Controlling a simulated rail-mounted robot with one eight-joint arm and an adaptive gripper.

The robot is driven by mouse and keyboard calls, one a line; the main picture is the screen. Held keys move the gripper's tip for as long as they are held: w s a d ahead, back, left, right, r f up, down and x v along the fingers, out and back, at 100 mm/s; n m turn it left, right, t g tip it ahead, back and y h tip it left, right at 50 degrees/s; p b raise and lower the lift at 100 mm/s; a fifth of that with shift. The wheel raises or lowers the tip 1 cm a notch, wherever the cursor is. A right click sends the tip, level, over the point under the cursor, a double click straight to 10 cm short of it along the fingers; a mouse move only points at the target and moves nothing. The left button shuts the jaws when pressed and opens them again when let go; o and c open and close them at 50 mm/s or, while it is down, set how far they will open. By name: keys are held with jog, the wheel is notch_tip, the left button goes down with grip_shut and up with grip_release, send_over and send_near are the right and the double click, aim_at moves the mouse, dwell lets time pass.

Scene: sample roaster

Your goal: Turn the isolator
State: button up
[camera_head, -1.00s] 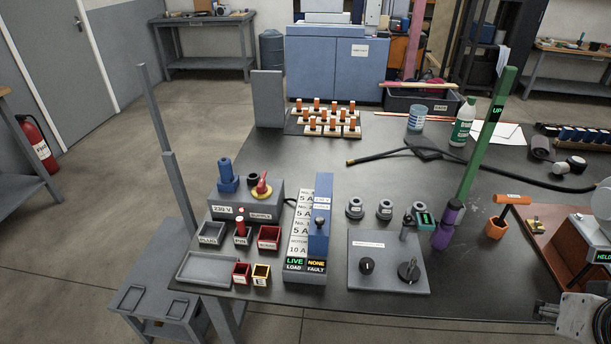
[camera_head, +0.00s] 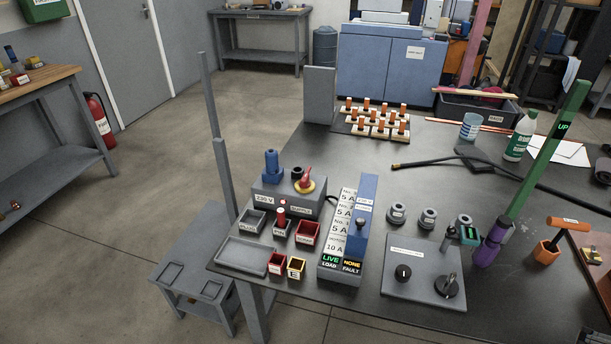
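The isolator is a red rotary handle on a yellow round plate (camera_head: 305,181). It sits on top of a grey box (camera_head: 266,198) labelled 230 V, beside a blue plug-like part (camera_head: 272,166) and a dark round socket. The handle points up and slightly right. A small dark part of my gripper (camera_head: 589,338) shows at the bottom right edge, far from the isolator. Its fingers are too cut off to tell open from shut.
Right of the isolator stands a blue and grey fuse panel (camera_head: 363,226), its displays reading LIVE and NONE. Small trays (camera_head: 252,221) sit in front of the box. A grey knob plate (camera_head: 424,286) and a green upright bar (camera_head: 549,150) stand between gripper and isolator.

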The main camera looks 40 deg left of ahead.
jog(key=shift+o, duration=1.2)
jog(key=w+a+r, duration=0.5)
jog(key=w, duration=0.2)
jog(key=shift+w+a+n, duration=0.15)
jog(key=shift+w+n, duration=0.1)
jog(key=shift+n, duration=0.15)
jog(key=w+a+r+n+g+y, duration=0.1)
jog(key=w+a, duration=0.7)
jog(key=a, duration=0.3)
jog(key=w+a+r+g, duration=0.1)
jog(key=w+a, duration=0.7)
jog(key=a, duration=0.3)
jog(key=n+p, duration=0.1)
jog(key=n, duration=0.1)
send_over(305, 177)
jog(key=s+d, duration=0.2)
jog(key=s, duration=0.3)
notch_tip(305, 177, down, 17)
jog(key=shift+g, duration=0.3)
jog(key=x, duration=0.9)
jog(key=b+x, duration=0.1)
jog(key=x, duration=0.3)
jog(key=shift+a+f, duration=0.2)
jog(key=shift+a, duration=0.2)
